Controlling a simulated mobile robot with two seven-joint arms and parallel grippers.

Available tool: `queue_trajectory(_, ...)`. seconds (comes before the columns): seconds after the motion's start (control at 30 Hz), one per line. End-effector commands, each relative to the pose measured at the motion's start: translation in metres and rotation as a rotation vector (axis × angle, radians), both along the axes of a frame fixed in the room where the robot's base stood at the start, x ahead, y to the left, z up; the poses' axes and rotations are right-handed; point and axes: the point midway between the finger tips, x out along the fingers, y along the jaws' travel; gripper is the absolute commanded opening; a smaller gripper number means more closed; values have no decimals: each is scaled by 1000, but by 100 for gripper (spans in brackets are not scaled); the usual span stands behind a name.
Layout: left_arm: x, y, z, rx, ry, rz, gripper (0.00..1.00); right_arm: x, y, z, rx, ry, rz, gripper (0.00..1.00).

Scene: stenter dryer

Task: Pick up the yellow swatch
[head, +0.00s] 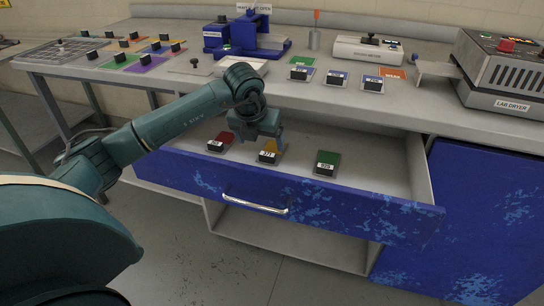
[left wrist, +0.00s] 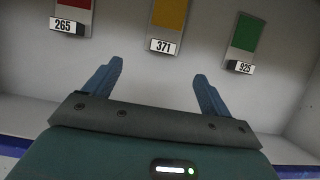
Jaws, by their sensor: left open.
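The yellow swatch (head: 271,147) lies in the open blue drawer, with a black block and a white label at its near end. In the left wrist view the yellow swatch (left wrist: 170,14) is at top centre, and its label reads 371. My left gripper (head: 262,136) is open and empty above the drawer, just over the yellow swatch and partly covering it. In the left wrist view the gripper's blue fingers (left wrist: 155,85) are spread, with the label just beyond and between the tips. My right gripper is not in view.
A red swatch (head: 221,140) lies left of the yellow one and a green swatch (head: 327,161) lies right. The drawer front (head: 330,213) has a metal handle (head: 255,204). A lab dryer (head: 505,75) stands on the bench at right. The drawer's right part is clear.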

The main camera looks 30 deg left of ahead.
Motion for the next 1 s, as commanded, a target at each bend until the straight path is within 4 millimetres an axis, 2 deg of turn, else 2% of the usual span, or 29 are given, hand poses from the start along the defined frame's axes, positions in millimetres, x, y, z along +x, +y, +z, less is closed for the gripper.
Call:
queue_trajectory(0.1,7,1,-19,-3,2,-1,84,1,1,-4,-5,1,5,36)
queue_trajectory(0.37,15,2,-38,-3,2,-3,84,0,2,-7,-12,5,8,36)
queue_trajectory(0.6,31,4,-69,-3,2,-2,84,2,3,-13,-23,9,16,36)
queue_trajectory(0.93,35,5,-75,-2,0,-3,84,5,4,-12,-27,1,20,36)
queue_trajectory(1.0,35,5,-75,-2,0,-3,79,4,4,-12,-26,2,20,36)
